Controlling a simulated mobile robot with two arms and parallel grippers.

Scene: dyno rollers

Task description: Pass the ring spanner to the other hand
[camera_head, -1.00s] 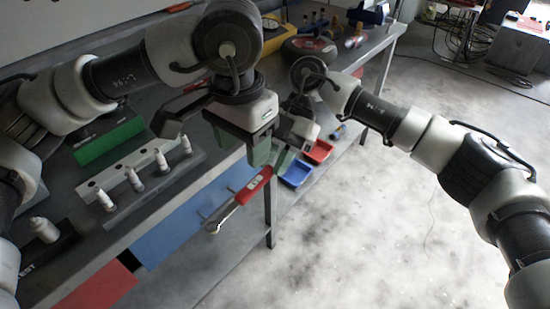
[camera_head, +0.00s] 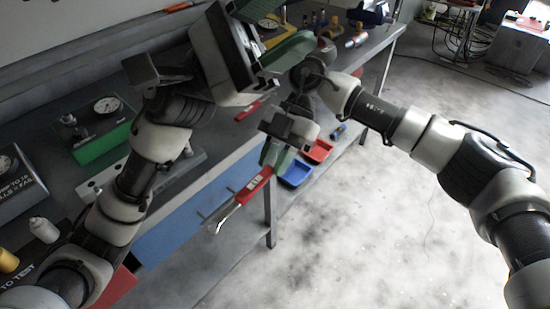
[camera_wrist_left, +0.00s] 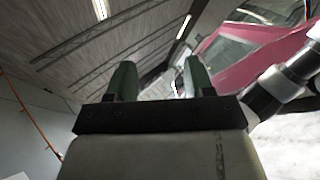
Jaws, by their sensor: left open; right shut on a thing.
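The ring spanner (camera_head: 240,200) has a red grip and a bright metal end. It hangs at a slant in front of the bench edge, its metal end towards the lower left. My right gripper (camera_head: 273,160) is shut on the red-grip end. My left gripper (camera_head: 288,42) is raised above and apart from the spanner, with its green fingers turned to the right. The left wrist view shows those fingers (camera_wrist_left: 160,80) spread and empty, with the ceiling behind. The spanner is not seen in that view.
The grey workbench carries a green block with a dial gauge (camera_head: 103,108), a white bottle (camera_head: 44,230) and several other tools. A red tray (camera_head: 318,151) and a blue tray (camera_head: 297,173) sit on the lower shelf.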

